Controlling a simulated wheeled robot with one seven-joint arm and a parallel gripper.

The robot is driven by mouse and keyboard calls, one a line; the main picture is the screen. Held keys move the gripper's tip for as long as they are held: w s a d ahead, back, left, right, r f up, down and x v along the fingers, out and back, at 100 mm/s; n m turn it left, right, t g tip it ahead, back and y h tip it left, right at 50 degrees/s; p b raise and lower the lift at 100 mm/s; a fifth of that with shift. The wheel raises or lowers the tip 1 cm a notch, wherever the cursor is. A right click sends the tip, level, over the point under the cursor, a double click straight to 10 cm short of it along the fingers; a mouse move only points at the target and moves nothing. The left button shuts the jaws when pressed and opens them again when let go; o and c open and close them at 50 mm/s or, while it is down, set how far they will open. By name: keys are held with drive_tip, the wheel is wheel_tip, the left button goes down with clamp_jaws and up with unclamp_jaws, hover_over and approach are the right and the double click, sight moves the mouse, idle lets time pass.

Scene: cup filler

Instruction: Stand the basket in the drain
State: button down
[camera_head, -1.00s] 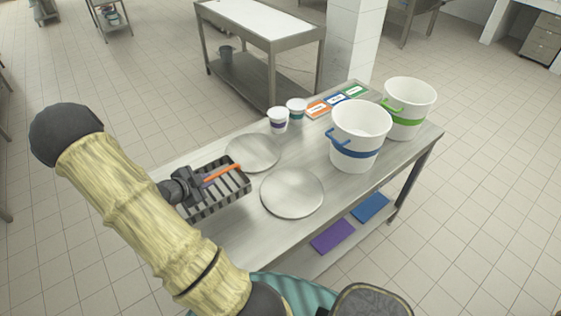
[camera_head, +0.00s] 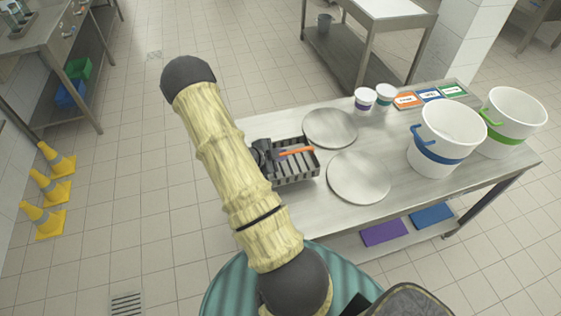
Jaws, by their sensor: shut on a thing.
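The basket (camera_head: 294,174) is dark grey and slotted, with an orange handle bar (camera_head: 295,151) across its top. It appears upright over the left part of the steel table. My gripper (camera_head: 270,156) is shut on the basket at its handle; the arm hides part of its left side. I cannot tell whether the basket's underside touches the table. A slotted floor drain (camera_head: 127,304) shows at the bottom left edge, partly cut off by the frame. It lies well away from the basket.
The steel table (camera_head: 390,190) bears two round discs (camera_head: 358,177), two buckets (camera_head: 446,138), small tubs (camera_head: 365,100) and coloured cards (camera_head: 408,100). Several yellow cones (camera_head: 54,190) stand at left, near another workbench (camera_head: 50,40). Tiled floor between cones and table is clear.

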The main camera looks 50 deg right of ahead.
sight(287, 161)
drive_tip(key=shift+f+p, duration=0.35)
drive_tip(key=shift+f, duration=1.5)
drive_tip(key=shift+f, duration=0.1)
drive_tip(key=c, duration=1.5)
unclamp_jaws()
drive_tip(key=shift+o, duration=0.2)
drive_tip(key=b+v, duration=0.2)
drive_tip(key=v, duration=1)
drive_tip(key=shift+a, duration=0.15)
